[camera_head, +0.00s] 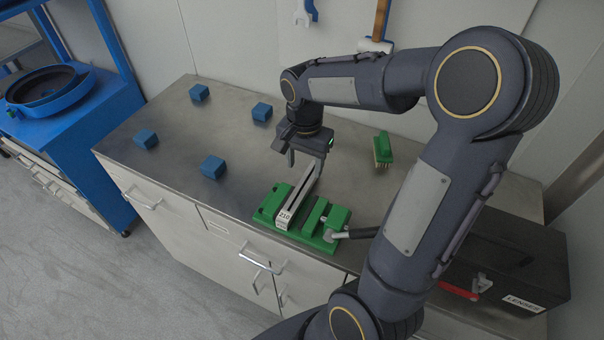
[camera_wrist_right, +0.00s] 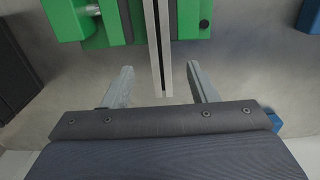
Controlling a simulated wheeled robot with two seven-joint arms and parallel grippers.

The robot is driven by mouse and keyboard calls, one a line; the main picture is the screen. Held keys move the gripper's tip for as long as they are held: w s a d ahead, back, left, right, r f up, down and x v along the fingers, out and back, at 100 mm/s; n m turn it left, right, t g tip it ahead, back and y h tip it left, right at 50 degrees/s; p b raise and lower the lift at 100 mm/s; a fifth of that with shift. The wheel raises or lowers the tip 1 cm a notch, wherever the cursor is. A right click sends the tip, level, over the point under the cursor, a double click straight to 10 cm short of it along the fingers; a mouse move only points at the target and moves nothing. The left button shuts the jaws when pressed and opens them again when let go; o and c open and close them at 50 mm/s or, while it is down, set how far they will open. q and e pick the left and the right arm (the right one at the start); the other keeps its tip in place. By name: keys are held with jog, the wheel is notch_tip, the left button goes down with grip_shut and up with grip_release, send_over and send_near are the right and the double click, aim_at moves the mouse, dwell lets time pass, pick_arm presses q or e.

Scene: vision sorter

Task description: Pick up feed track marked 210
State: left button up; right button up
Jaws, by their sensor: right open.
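The feed track marked 210 (camera_head: 298,201) is a pale grey slotted bar. It sits in a green clamp fixture (camera_head: 268,207) on the metal bench, with its label facing the front. My right gripper (camera_head: 306,162) is open and empty at the far end of the track. In the right wrist view the track (camera_wrist_right: 155,60) runs down from the green fixture (camera_wrist_right: 215,20) and its end lies in line with the gap between the two fingers (camera_wrist_right: 162,85). I cannot tell the height between fingers and track. My left gripper is not in view.
Several blue blocks, such as the nearest one (camera_head: 213,167), lie on the left of the bench (camera_head: 180,130). A green brush (camera_head: 383,148) stands behind my right arm. A black case (camera_head: 510,270) is at the right. A blue bowl feeder (camera_head: 48,88) stands at far left.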

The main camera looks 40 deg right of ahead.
aim_at(304, 183)
jog(key=shift+w+d+f, duration=0.2)
jog(key=shift+f, duration=0.1)
jog(key=shift+s+a+f, duration=0.1)
jog(key=shift+s+f, duration=0.05)
jog(key=shift+f, duration=0.45)
jog(key=shift+s+a+f, duration=0.1)
jog(key=shift+f, duration=0.5)
jog(key=shift+f+p, duration=0.6)
jog(key=shift+f, duration=1.75)
jog(key=shift+w, duration=0.1)
grip_shut()
